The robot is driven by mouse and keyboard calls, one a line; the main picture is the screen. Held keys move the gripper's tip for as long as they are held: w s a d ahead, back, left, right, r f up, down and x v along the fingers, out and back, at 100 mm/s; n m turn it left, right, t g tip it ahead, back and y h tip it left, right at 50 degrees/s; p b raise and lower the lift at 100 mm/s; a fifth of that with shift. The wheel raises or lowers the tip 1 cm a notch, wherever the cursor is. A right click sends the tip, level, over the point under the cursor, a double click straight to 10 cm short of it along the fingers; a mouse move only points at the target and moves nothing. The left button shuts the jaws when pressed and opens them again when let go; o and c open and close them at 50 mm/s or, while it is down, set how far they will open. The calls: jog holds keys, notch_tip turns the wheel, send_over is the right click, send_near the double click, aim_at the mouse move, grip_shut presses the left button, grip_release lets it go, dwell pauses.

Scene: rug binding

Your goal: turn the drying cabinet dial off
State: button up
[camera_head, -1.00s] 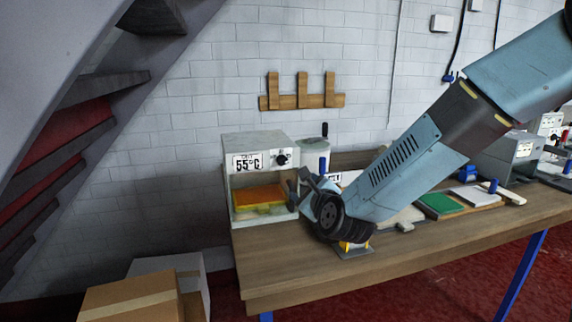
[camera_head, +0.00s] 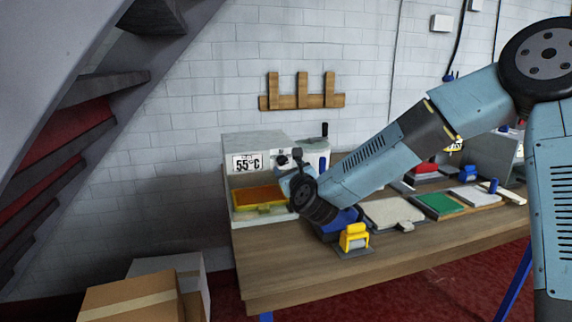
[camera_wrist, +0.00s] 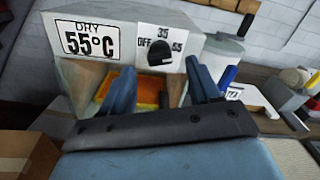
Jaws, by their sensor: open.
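The drying cabinet (camera_head: 240,143) is a pale box at the left end of the bench, labelled DRY 55°C. Its black dial (camera_wrist: 160,57) sits on a white plate marked OFF, 35 and 55, right of the label in the wrist view. The dial also shows partly in the head view (camera_head: 282,160). Which mark it points to is not clear. My gripper (camera_wrist: 158,70) is open, with its two blue fingers apart, below and to either side of the dial. In the head view my gripper (camera_head: 291,168) is just in front of the dial; contact cannot be told.
An orange-topped tray (camera_head: 257,196) lies in the cabinet's open front. A yellow clamp-like piece (camera_head: 354,237) stands near the bench's front edge. A white canister (camera_head: 315,150) stands beside the cabinet. A green pad (camera_head: 440,204) lies to the right.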

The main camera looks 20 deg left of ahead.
aim_at(284, 162)
jog(key=shift+x, duration=2.3)
jog(key=shift+c, duration=0.3)
